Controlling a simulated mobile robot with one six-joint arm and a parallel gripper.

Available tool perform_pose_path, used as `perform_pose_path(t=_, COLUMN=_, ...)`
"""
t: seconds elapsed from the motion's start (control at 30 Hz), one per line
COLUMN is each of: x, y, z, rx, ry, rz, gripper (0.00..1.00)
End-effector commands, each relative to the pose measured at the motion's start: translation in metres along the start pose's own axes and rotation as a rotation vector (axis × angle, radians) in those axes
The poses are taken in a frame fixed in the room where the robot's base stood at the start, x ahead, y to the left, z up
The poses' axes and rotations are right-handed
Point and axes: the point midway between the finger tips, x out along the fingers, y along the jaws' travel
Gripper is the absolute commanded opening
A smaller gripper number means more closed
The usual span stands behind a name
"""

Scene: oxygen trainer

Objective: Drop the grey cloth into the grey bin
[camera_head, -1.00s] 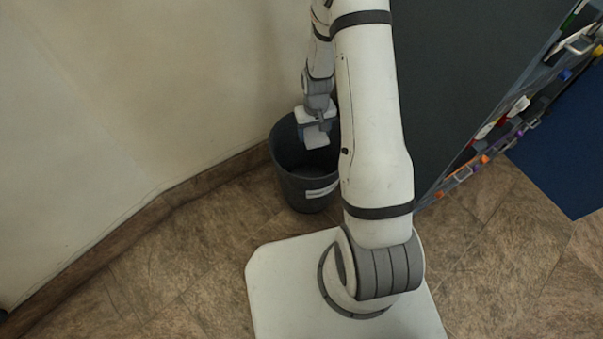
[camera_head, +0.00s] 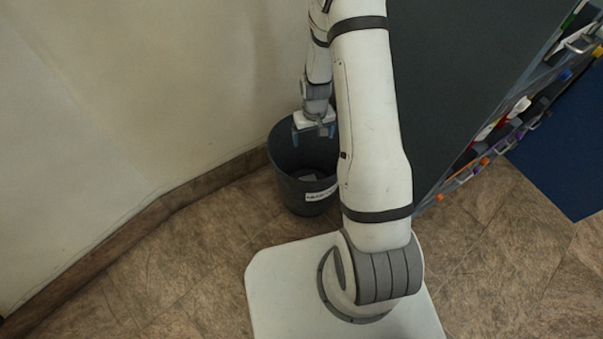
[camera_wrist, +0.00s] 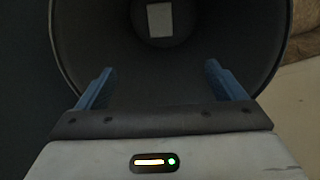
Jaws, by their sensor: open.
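The grey bin (camera_head: 290,186) stands on the floor by the wall, with a pale label on its outer side. My gripper (camera_head: 314,135) is over the bin's mouth, pointing down, open and empty. In the wrist view its blue fingers (camera_wrist: 160,70) are spread apart above the bin's inside (camera_wrist: 225,35). The grey cloth (camera_wrist: 159,19) shows there as a small pale square lying at the bottom of the bin, apart from the fingers.
A beige wall (camera_head: 110,110) with a brown skirting is close on the left. A dark panel (camera_head: 455,80) and a rack of coloured items (camera_head: 500,128) stand on the right. A blue mat or panel (camera_head: 570,150) lies beyond. The tiled floor (camera_head: 180,260) at front left is clear.

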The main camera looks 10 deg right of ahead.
Motion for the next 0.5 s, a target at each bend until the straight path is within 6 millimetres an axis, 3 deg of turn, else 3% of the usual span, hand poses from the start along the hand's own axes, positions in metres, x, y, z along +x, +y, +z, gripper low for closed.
perform_pose_path(t=0.3, x=-0.051, y=0.000, z=0.002, rx=0.000, ry=0.003, rz=0.000, gripper=0.90)
perform_pose_path(t=0.5, x=-0.073, y=0.000, z=0.003, rx=-0.001, ry=0.001, rz=0.000, gripper=0.90)
